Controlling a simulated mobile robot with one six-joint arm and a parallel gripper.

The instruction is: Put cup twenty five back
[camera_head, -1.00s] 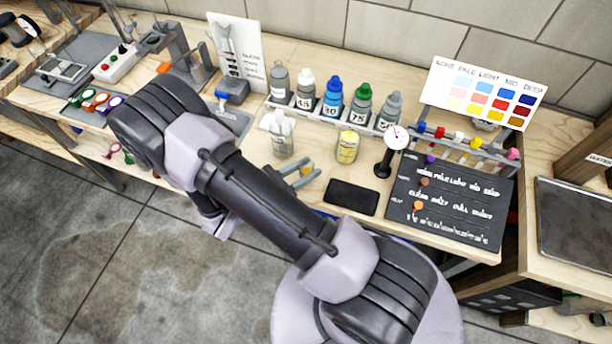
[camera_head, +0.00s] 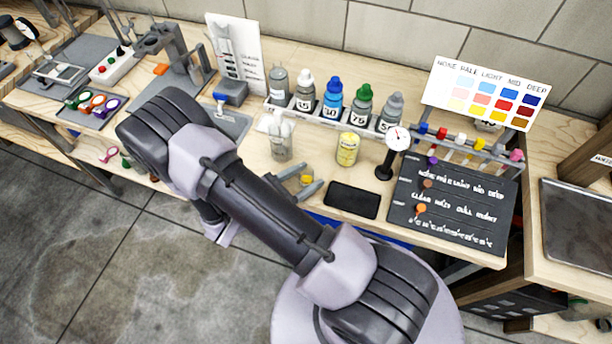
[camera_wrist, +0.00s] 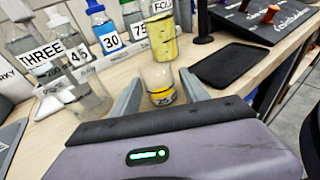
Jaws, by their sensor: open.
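Cup twenty five is a small clear cup (camera_wrist: 158,78) with yellow liquid low in it and a label that looks like 25. It stands upright between my open fingers in the wrist view, with a gap to the finger on each side. In the head view its yellow part (camera_head: 306,179) shows between the fingers near the table's front edge. My gripper (camera_head: 315,173) is open around the cup, low over the table.
A yellow jar marked FOUR (camera_wrist: 163,38) stands just behind the cup. A clear jar marked THREE (camera_head: 281,143) stands to the left. A dark flat pad (camera_head: 351,199) lies to the right. A rack of numbered bottles (camera_head: 333,100) and a dial gauge (camera_head: 394,150) stand farther back.

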